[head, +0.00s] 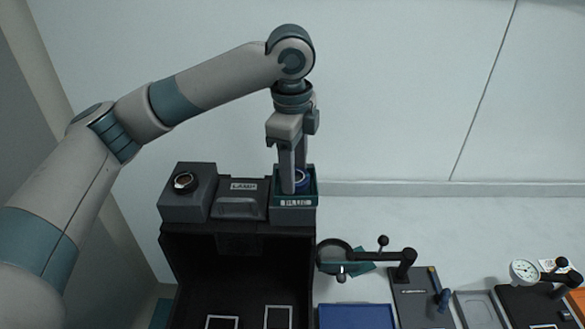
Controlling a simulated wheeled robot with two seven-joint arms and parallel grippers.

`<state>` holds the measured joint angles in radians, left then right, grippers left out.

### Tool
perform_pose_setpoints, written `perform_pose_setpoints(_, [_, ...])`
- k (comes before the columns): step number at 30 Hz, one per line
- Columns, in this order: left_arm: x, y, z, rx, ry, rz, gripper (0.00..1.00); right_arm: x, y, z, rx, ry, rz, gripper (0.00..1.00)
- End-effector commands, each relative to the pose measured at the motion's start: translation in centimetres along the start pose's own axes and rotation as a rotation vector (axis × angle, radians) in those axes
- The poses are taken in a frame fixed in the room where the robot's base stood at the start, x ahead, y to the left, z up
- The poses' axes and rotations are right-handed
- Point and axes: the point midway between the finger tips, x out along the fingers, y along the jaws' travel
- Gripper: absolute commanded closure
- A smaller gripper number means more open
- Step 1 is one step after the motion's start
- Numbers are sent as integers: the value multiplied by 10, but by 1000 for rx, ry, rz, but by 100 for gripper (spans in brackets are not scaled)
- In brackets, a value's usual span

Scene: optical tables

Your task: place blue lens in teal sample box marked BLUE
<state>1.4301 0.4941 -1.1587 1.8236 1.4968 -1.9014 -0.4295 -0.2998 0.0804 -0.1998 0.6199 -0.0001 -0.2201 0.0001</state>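The teal sample box (312,199) stands at the right end of a dark raised unit. The lettering on its front label is too blurred to read surely. A blue-rimmed lens (303,178) shows inside the box's opening, partly hidden by my fingers. My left gripper (292,180) points straight down, with its fingertips inside the box at the lens. One finger is in front of the lens and the other behind it; I cannot tell whether they touch it. My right gripper is out of view.
A magnifier on an arm (335,252), a blue tray (356,317), a grey tray (478,310) and a dial gauge (524,272) are at lower right. A wall stands behind.

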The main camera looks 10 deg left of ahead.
Motion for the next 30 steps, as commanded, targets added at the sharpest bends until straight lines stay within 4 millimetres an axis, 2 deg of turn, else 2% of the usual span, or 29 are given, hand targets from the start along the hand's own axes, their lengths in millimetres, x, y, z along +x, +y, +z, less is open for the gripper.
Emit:
perform_pose_setpoints(1, [35, 12, -2, 12, -15, 54, 46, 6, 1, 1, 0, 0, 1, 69])
perform_pose_setpoints(11, [26, 12, -3, 14, -16, 53, 46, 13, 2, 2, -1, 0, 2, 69])
perform_pose_setpoints(17, [0, 10, -3, 13, -17, 53, 46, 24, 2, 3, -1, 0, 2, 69])
perform_pose_setpoints(24, [-51, 6, -2, 8, -18, 46, 46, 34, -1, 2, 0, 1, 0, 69])
perform_pose_setpoints(30, [-82, 4, -2, 5, -18, 45, 46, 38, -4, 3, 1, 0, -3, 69])
